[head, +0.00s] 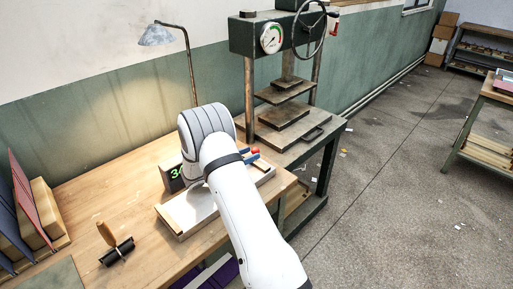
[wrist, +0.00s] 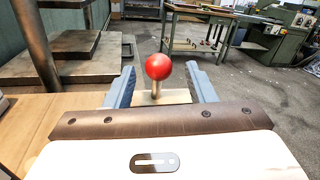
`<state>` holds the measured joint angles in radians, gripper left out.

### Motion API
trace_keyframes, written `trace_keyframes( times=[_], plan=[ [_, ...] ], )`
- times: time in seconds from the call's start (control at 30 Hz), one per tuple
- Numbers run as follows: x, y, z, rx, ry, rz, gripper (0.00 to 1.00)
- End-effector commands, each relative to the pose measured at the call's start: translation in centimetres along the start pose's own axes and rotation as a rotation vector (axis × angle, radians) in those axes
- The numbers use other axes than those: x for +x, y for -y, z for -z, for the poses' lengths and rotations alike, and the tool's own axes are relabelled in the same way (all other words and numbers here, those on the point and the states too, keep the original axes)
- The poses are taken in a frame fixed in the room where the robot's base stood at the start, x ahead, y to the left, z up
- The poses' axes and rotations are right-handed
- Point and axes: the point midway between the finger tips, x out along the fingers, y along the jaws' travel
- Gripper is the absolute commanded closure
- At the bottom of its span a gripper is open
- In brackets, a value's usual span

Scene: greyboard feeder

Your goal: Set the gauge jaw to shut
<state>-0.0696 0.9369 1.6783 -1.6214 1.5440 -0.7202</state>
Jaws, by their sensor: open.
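A red ball knob (wrist: 158,66) on a short metal stem stands upright in the wrist view, above a pale wooden block (wrist: 165,97). My gripper (wrist: 163,80) is open, with its two blue-grey fingers on either side of the stem and a gap on each side. In the head view the red knob (head: 255,151) shows just beyond my white arm, with a small blue part beside it. The gauge jaw cannot be made out clearly.
A green press (head: 262,37) with a dial and handwheel stands behind the bench (head: 140,262). A lamp (head: 157,36) is at the back. A brayer roller (head: 116,252) and upright boards (head: 32,208) lie to the left. Open floor is on the right.

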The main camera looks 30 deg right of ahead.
Motion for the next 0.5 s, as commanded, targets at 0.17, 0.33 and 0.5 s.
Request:
trace_keyframes(
  times=[0.17, 0.33, 0.5],
  plan=[
    [2.3, -0.3, -0.2, 0.001, 0.002, -0.012, 0.5],
    [4.0, -0.5, -0.2, 0.001, 0.002, -0.019, 0.5],
    [4.5, -0.6, -0.1, 0.001, 0.002, -0.021, 0.5]
  ],
)
